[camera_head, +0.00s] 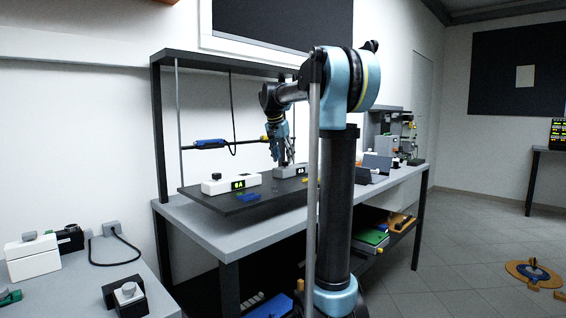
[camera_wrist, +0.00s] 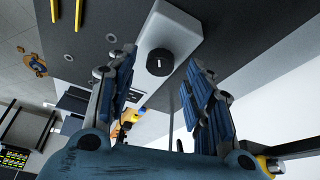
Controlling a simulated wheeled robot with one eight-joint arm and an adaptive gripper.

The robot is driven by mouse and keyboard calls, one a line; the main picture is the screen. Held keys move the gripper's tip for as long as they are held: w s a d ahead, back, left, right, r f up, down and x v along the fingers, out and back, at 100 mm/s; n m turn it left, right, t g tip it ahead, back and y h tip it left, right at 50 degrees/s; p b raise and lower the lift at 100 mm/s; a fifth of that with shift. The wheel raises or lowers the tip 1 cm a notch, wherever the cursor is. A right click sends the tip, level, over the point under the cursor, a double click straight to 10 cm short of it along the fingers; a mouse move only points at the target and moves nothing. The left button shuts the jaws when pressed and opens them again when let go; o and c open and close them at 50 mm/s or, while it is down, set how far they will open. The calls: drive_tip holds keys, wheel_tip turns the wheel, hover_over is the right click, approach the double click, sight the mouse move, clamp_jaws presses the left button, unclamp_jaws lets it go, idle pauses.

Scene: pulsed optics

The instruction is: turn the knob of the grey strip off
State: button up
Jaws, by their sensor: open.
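A short white mark shows on the knob, upright in the picture. My gripper (camera_head: 283,160) is over the strip in the head view and hides the knob there. In the wrist view my open gripper (camera_wrist: 160,60) has one finger on each side of the knob, with gaps to both. Contact is not visible.
A blue device on a rod (camera_head: 208,144) is behind. Dark boxes stand to the right on the bench.

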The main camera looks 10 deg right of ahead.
drive_tip(key=shift+x, duration=1)
drive_tip(key=c, duration=1)
drive_tip(key=shift+c, duration=0.2)
drive_tip(key=shift+n, duration=0.3)
drive_tip(key=n+y, duration=0.1)
drive_tip(key=n, duration=0.1)
drive_tip(key=n+t+y, duration=0.1)
drive_tip(key=n, duration=0.2)
drive_tip(key=shift+s+d, duration=0.15)
drive_tip(key=n+y, duration=0.1)
drive_tip(key=n, duration=0.2)
drive_tip(key=n+y, duration=0.1)
drive_tip(key=n, duration=0.2)
drive_tip(key=shift+d, duration=0.2)
drive_tip(key=shift+n, duration=0.3)
